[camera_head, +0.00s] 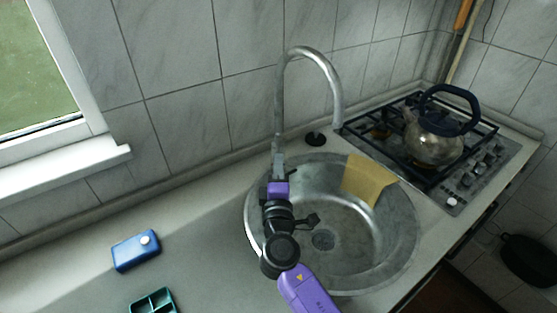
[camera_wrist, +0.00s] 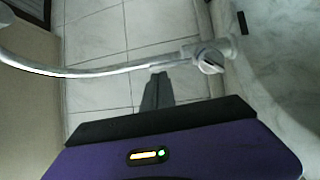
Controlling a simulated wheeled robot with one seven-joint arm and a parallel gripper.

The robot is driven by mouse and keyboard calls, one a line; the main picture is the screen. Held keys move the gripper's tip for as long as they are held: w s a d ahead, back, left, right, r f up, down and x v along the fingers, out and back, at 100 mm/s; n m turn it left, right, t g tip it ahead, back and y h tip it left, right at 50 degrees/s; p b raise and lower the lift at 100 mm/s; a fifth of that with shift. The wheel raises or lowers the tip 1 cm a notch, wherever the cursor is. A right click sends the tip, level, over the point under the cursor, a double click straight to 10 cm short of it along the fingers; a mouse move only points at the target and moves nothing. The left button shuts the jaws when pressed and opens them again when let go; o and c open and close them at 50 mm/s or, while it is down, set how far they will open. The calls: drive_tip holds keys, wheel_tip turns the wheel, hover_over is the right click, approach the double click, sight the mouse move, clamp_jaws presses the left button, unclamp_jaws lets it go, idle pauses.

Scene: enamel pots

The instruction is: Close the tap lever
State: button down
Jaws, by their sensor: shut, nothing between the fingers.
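The chrome tap (camera_head: 326,66) stands behind the round steel sink, its tall spout arching up and to the right. In the wrist view the spout (camera_wrist: 110,70) runs left from the tap body, and the short lever (camera_wrist: 210,67) shows at the right end of the body. In the head view my gripper hides the lever and the tap's foot. My gripper (camera_head: 278,172) is over the sink's back left rim, in front of the tap's lower part. In the wrist view its fingertips (camera_wrist: 158,76) are together and empty, left of the lever; contact cannot be told.
The sink (camera_head: 355,230) has a yellow cloth (camera_head: 367,180) over its back right rim. A black stopper (camera_head: 316,139) lies right of the tap. A kettle (camera_head: 435,138) stands on the stove at right. A blue sponge box (camera_head: 136,250) and green tray (camera_head: 153,302) are at left.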

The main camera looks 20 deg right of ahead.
drive_tip(key=s+a+f+m+y+b, duration=0.1)
drive_tip(key=s+a+f+m+y, duration=0.2)
drive_tip(key=s, duration=0.8)
drive_tip(key=s+a+f+m+y, duration=0.1)
drive_tip(key=s+a+m+y, duration=0.3)
drive_tip(key=s, duration=0.7)
drive_tip(key=s+d+m+g, duration=0.1)
drive_tip(key=s+d+m, duration=0.2)
drive_tip(key=s, duration=1.1)
drive_tip(key=s+d+m+g, duration=0.2)
drive_tip(key=s+d+m, duration=0.2)
drive_tip(key=s, duration=1)
drive_tip(key=shift+s+d+r+g+h, duration=0.2)
drive_tip(key=shift+d+g+h, duration=0.1)
drive_tip(key=shift+d, duration=0.25)
